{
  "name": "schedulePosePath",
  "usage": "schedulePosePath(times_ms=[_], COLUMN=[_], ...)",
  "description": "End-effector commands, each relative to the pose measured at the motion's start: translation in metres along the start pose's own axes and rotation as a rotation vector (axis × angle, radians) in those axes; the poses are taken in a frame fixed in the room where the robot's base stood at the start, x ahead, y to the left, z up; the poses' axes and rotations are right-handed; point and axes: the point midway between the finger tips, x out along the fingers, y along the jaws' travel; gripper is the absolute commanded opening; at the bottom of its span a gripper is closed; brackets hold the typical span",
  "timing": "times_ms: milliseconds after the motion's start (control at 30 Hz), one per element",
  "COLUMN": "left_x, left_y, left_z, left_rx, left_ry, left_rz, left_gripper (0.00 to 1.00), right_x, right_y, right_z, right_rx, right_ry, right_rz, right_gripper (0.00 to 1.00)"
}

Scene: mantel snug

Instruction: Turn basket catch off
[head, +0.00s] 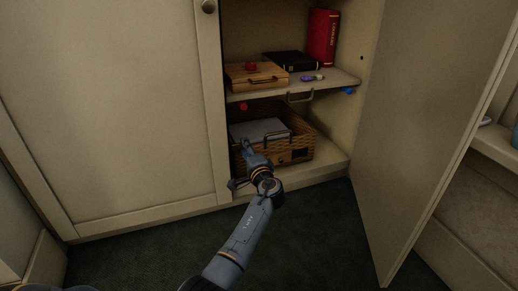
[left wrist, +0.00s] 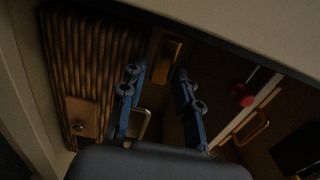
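A wicker basket (head: 300,135) stands on the cabinet floor, with a light grey lid or panel (head: 262,129) and a wire handle on top. A small dark square fitting (head: 299,153) and a round knob (head: 281,160) show on its front; I cannot tell which is the catch or how it is set. The left wrist view shows wicker (left wrist: 95,60) with a knobbed plate (left wrist: 80,116). My left gripper (head: 241,166) is at the basket's left front, fingers spread and empty. In the left wrist view its fingers (left wrist: 158,75) are apart. My right gripper is not in view.
The open door (head: 420,120) stands at right; a closed door (head: 110,110) is at left.

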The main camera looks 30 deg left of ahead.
Motion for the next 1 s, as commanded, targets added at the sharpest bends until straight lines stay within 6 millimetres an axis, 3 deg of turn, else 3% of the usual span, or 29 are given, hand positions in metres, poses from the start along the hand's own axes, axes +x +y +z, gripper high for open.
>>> schedulePosePath(times_ms=[267,600,767,1000], left_x=[0.0,0.0,0.0,-0.05], left_y=[0.001,0.016,0.022,0.023], left_z=[0.001,0.01,0.016,0.016], left_rx=[0.144,0.794,1.038,1.044], left_ry=[0.0,0.001,0.002,0.003], left_rz=[0.002,0.006,0.005,0.0], left_gripper=[0.32,0.32,0.32,0.32], right_x=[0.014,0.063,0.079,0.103], right_y=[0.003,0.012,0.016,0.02], right_z=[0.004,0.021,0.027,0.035], right_rx=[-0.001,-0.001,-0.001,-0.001], right_ry=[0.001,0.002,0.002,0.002], right_rz=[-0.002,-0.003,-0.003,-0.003], right_gripper=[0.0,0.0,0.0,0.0])
